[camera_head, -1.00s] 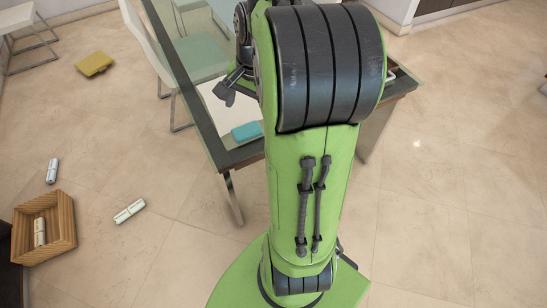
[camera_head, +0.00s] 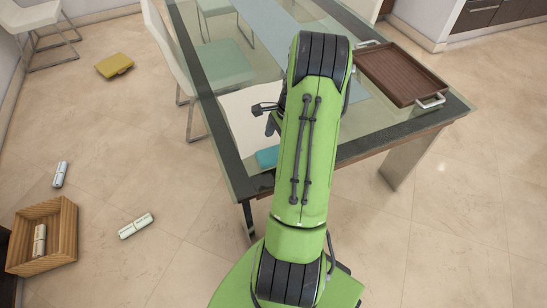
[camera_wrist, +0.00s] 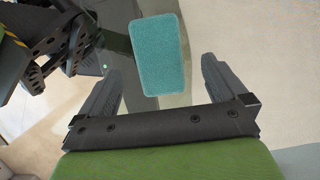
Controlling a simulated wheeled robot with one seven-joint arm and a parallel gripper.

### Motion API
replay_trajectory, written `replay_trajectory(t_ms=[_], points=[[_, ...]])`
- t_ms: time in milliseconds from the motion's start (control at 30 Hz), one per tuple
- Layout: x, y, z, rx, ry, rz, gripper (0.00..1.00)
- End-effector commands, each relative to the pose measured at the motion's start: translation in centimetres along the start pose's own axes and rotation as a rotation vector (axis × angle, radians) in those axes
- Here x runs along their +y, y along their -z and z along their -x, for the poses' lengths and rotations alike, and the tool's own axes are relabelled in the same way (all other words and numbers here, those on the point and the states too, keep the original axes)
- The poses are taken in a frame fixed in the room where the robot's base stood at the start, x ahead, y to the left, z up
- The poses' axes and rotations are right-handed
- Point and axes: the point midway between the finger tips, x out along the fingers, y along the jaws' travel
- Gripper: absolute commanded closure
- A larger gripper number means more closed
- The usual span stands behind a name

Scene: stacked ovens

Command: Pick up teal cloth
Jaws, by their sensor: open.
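The teal cloth (camera_wrist: 158,54) is a flat, folded rectangle on the glass table, seen in the upper middle of the wrist view. In the head view the cloth (camera_head: 267,157) lies near the table's front left corner, partly hidden by my arm. My gripper (camera_wrist: 160,80) is open and empty. Its fingers stand apart, and the cloth appears between and beyond their tips. In the head view my gripper (camera_head: 268,116) shows left of my arm, behind the cloth.
The glass table (camera_head: 230,165) has a dark frame. A brown tray (camera_head: 400,72) with pale handles is on its right side. A white sheet (camera_head: 245,122) lies near the cloth. A wooden crate (camera_head: 68,232), white rolls (camera_head: 135,226) and a yellow item (camera_head: 115,66) are on the floor at left.

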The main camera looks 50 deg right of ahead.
Motion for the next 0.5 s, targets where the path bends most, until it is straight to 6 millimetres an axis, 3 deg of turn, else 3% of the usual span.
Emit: replay_trajectory(t_ms=[200, 400, 500], points=[[0.2, 0.4, -4.3, -0.001, -0.003, -0.001, 0.01], [0.1, 0.4, -4.4, 0.0, -0.001, -0.001, 0.01], [0.1, 0.3, -4.3, 0.0, -0.001, -0.001, 0.13]])
